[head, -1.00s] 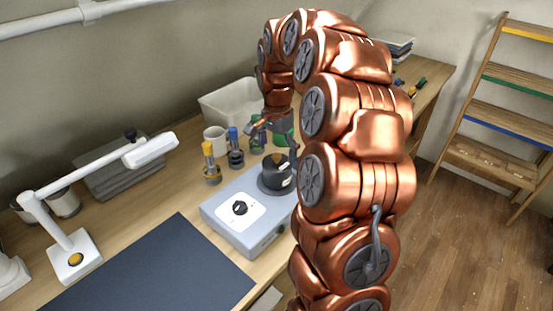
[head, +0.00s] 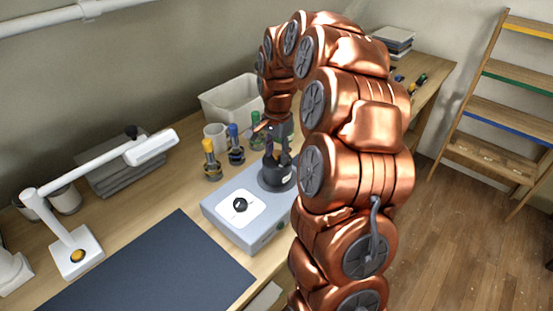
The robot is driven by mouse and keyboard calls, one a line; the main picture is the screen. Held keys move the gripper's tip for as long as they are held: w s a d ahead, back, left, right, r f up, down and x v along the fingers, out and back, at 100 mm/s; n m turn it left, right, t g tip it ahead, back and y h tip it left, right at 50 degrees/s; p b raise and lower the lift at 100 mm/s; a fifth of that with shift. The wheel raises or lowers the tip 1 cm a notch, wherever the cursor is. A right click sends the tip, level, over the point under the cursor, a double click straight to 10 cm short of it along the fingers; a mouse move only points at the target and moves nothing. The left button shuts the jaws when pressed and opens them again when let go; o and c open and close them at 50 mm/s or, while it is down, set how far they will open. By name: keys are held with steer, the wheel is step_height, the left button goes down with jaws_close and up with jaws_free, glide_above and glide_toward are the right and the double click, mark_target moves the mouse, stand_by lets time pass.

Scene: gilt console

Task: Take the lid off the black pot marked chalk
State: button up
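A black pot (head: 276,179) sits on the round plate of a grey hotplate box (head: 215,208) on the wooden bench. A small pale label shows on its right side, too small to read. My gripper (head: 278,158) points down at the top of the pot, with its dark fingers at lid height. The lid is mostly hidden behind the fingers, and I cannot tell whether they touch or hold it.
Yellow (head: 210,160), blue (head: 235,146) and green-topped (head: 256,132) bottles stand close behind the pot, near a white mug (head: 215,136) and a white bin (head: 232,98). A white lamp (head: 75,245) and a dark mat (head: 150,268) are at left.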

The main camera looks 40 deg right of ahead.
jaws_close()
